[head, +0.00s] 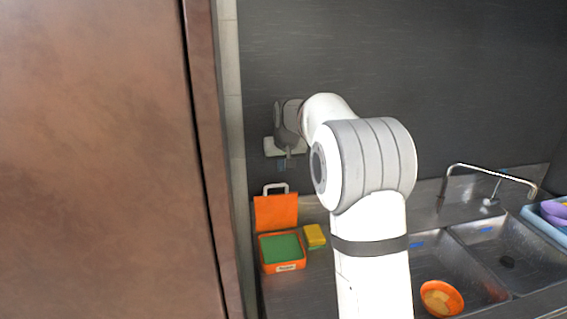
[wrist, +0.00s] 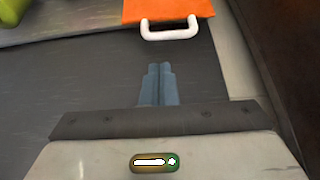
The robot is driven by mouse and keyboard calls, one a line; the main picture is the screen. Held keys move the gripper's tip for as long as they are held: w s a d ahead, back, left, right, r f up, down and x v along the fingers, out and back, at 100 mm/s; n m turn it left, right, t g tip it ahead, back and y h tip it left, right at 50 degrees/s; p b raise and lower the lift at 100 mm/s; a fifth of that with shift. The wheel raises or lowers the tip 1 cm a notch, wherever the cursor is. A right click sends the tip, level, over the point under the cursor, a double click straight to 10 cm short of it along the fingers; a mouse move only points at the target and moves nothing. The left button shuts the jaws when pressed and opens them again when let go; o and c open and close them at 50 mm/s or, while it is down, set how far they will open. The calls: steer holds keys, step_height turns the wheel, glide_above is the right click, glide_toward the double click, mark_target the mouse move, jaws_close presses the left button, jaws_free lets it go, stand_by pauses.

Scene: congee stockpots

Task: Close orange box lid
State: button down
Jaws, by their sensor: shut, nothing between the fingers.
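The orange box (head: 284,267) stands on the steel counter at the left, with a green content inside. Its orange lid (head: 276,213) stands open and upright at the back of the box, with a white handle (head: 275,187) on top. In the wrist view the lid (wrist: 166,9) and its white handle (wrist: 169,31) show at the top edge. My gripper (wrist: 158,72) is shut and empty, its blue fingertips together below the handle in that view and apart from it. In the head view my gripper (head: 281,163) is small, above the lid near the dark wall.
A yellow sponge-like item (head: 314,236) lies right of the box. A double sink (head: 450,268) with an orange bowl (head: 441,298) and a faucet (head: 488,170) is to the right. A brown cabinet panel (head: 100,160) fills the left side.

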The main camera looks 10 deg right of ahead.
steer(key=p+x, duration=0.1)
steer(key=x, duration=0.6)
steer(key=shift+f+p, duration=0.1)
steer(key=shift+p, duration=0.2)
